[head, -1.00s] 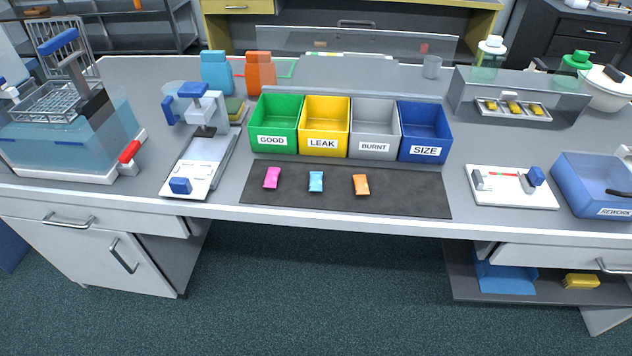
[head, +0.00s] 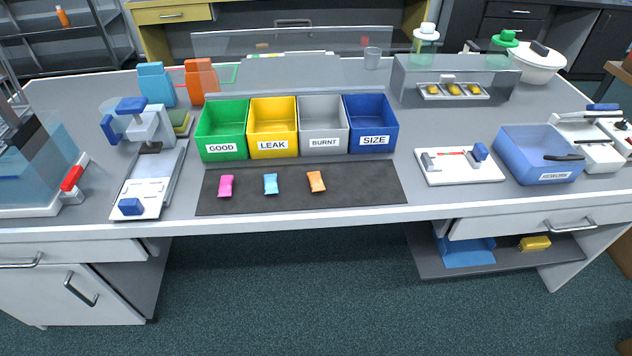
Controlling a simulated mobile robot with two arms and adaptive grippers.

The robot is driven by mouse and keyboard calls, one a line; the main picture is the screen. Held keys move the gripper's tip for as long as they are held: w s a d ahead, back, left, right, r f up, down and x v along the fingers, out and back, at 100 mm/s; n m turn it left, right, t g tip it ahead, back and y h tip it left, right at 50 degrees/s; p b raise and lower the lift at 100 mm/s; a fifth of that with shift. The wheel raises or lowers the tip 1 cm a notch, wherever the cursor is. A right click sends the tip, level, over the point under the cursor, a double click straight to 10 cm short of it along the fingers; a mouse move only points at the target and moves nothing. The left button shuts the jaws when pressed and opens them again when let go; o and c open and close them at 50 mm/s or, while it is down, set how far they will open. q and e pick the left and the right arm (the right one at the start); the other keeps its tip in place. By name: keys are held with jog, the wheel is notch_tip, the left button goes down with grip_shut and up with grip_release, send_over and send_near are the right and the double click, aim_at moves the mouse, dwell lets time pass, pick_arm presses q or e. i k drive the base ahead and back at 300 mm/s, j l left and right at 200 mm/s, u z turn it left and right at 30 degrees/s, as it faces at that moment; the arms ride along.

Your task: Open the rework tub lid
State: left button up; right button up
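The rework tub (head: 520,168) is a translucent blue box at the right end of the table, with a white "REWORK" label on its front. A dark handle-like bar (head: 563,157) shows at its right side near the top. I cannot tell from this view whether a clear lid covers the top. Neither of my grippers is in view.
A white gauge plate (head: 460,174) lies just left of the tub, and a white device (head: 597,150) stands to its right. Four bins, including the blue SIZE bin (head: 371,124), stand behind a dark mat (head: 370,190) with three small packets.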

aim_at(570, 157)
jog(key=z, duration=1.6)
jog(key=i+l+z, duration=0.25)
jog(key=i, duration=0.05)
